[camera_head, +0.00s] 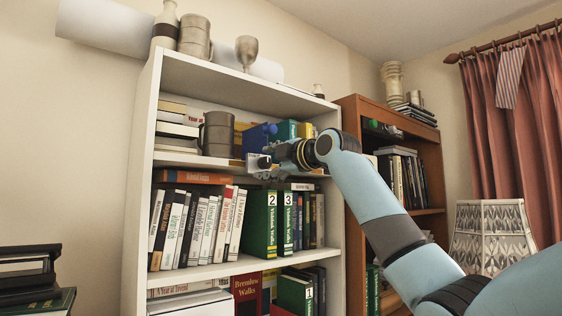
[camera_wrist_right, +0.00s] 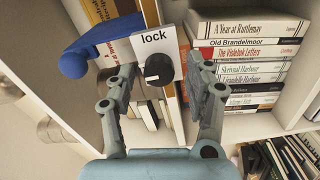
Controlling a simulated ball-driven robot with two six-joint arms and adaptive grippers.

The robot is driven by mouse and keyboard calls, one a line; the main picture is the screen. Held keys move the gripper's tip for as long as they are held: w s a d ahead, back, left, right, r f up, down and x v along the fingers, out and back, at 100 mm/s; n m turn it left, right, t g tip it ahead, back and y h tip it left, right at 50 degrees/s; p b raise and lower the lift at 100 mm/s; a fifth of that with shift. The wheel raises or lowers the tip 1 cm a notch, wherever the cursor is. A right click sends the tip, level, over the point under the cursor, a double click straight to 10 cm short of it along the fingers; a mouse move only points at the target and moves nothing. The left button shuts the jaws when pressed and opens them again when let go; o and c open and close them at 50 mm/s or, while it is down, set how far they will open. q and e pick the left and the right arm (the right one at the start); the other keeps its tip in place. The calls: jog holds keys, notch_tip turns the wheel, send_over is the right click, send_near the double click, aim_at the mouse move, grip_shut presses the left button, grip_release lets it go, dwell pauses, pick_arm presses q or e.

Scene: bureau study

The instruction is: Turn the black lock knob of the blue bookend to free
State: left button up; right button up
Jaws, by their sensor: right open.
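The blue bookend (camera_head: 256,138) stands on the upper bay of the white bookcase, partly hidden by my right gripper (camera_head: 262,163). In the right wrist view its blue arm (camera_wrist_right: 104,44) with a rounded end reaches to the left. A white plate marked "lock" (camera_wrist_right: 154,40) is beside it. The black lock knob (camera_wrist_right: 158,69) sits at the lower part of this plate. My right gripper (camera_wrist_right: 166,76) is open, its fingers on either side of the knob. Gaps show between fingers and knob; contact cannot be made out. My left gripper is not in view.
The white bookcase (camera_head: 138,190) holds a stack of books (camera_wrist_right: 240,60), a grey-brown mug (camera_head: 218,134) left of the bookend, and green binders (camera_head: 262,222) on the shelf below. A brown bookcase (camera_head: 356,110) stands at the right. A patterned lampshade (camera_head: 490,235) is at the lower right.

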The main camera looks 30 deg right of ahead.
jog(key=s+d, duration=0.1)
jog(key=s, duration=0.9)
jog(key=shift+s+d, duration=0.25)
jog(key=shift+s, duration=0.15)
